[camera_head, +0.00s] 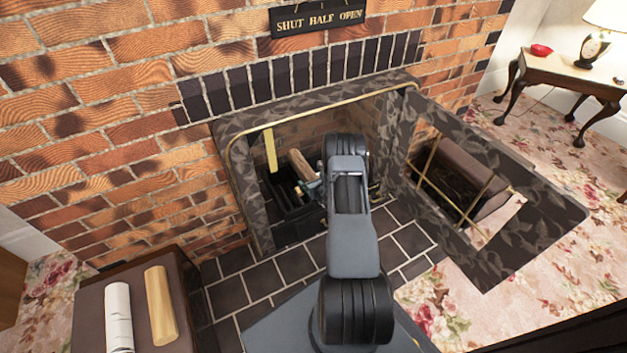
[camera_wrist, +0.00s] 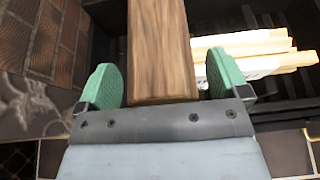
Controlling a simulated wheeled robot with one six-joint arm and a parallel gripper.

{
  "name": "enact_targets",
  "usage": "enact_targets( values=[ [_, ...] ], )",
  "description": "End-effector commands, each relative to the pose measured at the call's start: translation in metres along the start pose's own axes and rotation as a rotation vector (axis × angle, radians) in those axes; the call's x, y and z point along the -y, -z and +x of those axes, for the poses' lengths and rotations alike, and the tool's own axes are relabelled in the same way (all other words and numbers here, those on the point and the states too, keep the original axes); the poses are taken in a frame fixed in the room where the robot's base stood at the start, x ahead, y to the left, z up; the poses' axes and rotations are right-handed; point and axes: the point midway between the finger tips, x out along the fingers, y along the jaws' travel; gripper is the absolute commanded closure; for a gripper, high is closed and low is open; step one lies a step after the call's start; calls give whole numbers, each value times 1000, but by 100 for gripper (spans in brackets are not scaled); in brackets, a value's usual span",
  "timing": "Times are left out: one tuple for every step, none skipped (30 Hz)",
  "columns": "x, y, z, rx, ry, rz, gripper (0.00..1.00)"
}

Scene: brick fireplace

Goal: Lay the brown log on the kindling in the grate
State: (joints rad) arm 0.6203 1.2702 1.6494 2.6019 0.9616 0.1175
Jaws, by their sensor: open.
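The brown log (camera_head: 301,166) is inside the fireplace, over the black grate (camera_head: 290,208). In the wrist view the log (camera_wrist: 160,45) runs away from me between the two green finger pads of my gripper (camera_wrist: 165,88). A narrow gap shows between the log and each pad, so my gripper is open around its near end. The pale kindling (camera_wrist: 262,52) lies to the right of the log in the wrist view, in the dark grate. My arm and gripper hide part of the grate in the head view. I cannot tell whether the log's underside touches the kindling.
A patterned fire surround (camera_head: 236,185) frames the opening, and a yellow strip (camera_head: 270,149) hangs inside at left. A white log (camera_head: 118,316) and a tan log (camera_head: 160,304) lie on a brown stool at lower left. A patterned screen-like frame (camera_head: 535,240) stands at right.

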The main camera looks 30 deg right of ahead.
Motion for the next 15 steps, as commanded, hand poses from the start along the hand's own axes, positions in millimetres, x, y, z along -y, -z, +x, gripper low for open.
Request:
enact_targets(
  values=[
    [0, 0, 0, 0, 0, 0, 7],
    [0, 0, 0, 0, 0, 0, 7],
    [0, 0, 0, 0, 0, 0, 7],
    [0, 0, 0, 0, 0, 0, 7],
    [0, -1, 0, 0, 0, 0, 7],
    [0, -3, -1, 0, 0, 0, 7],
    [0, -5, -2, 0, 0, 0, 7],
    [0, -7, -3, 0, 0, 0, 7],
    [1, -6, -8, -2, 1, 1, 7],
    [1, -6, -13, -2, 2, 2, 7],
    [1, -6, -18, -2, 2, 3, 7],
    [1, -6, -26, -3, 2, 3, 7],
    [1, -7, -32, -3, 2, 3, 7],
    [1, -7, -38, -2, 2, 3, 7],
    [2, -7, -46, -2, 3, 3, 7]
  ],
)
